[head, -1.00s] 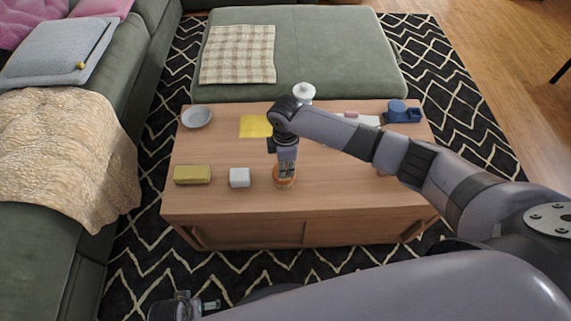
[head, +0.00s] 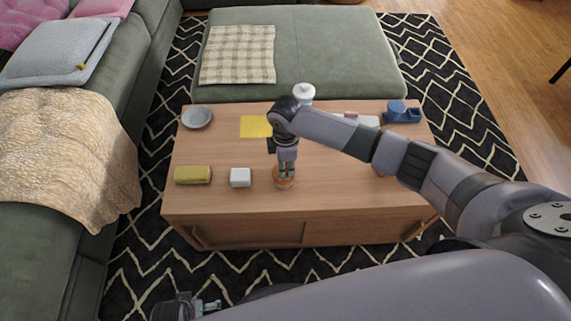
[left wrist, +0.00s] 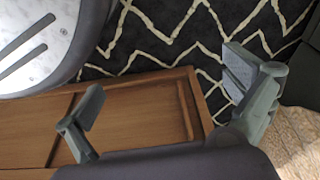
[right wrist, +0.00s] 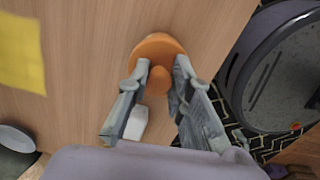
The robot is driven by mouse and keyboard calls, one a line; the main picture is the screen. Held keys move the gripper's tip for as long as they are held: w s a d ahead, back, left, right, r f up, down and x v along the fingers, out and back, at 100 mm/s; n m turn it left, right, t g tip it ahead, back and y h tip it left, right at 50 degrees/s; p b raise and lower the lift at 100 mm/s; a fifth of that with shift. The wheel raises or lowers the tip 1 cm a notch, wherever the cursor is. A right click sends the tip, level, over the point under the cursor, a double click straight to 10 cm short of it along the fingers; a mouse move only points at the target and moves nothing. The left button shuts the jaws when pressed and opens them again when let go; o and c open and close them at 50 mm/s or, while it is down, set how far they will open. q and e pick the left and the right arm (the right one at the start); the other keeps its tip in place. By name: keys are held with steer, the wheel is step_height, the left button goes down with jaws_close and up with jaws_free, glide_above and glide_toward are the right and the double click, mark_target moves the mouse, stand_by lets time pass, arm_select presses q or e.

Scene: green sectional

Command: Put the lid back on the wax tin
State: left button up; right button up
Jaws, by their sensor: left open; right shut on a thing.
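The orange lid (right wrist: 157,48) is a round disc with a knob in the right wrist view. My right gripper (right wrist: 163,70) is shut on its knob from above. In the head view the lid and the wax tin (head: 285,185) show as one small orange shape under my right gripper (head: 287,173), near the table's front edge. The tin is mostly hidden by the lid and fingers, and I cannot tell whether the lid sits flush on it. My left gripper (left wrist: 163,90) is open and empty, low in front of the table; it also shows in the head view (head: 210,305).
The wooden table (head: 225,215) also holds a white block (head: 240,177), a yellow-green sponge (head: 193,174), a grey bowl (head: 197,117), a yellow sheet (head: 255,126), a white jar (head: 304,92) and a blue holder (head: 403,113). The front left tabletop between sponge and bowl is clear.

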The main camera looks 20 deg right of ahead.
arm_select(q)
steer(key=shift+f, duration=0.15)
steer(key=shift+s+f, duration=0.5)
steer(key=shift+s, duration=0.05)
steer(key=shift+w, duration=0.1)
steer(key=shift+r, duration=0.1)
arm_select(e)
steer(key=o, duration=1)
steer(key=shift+c, duration=0.2)
steer(key=o, duration=0.5)
arm_select(q)
steer(key=shift+p, duration=0.3)
arm_select(e)
steer(key=shift+r, duration=0.1)
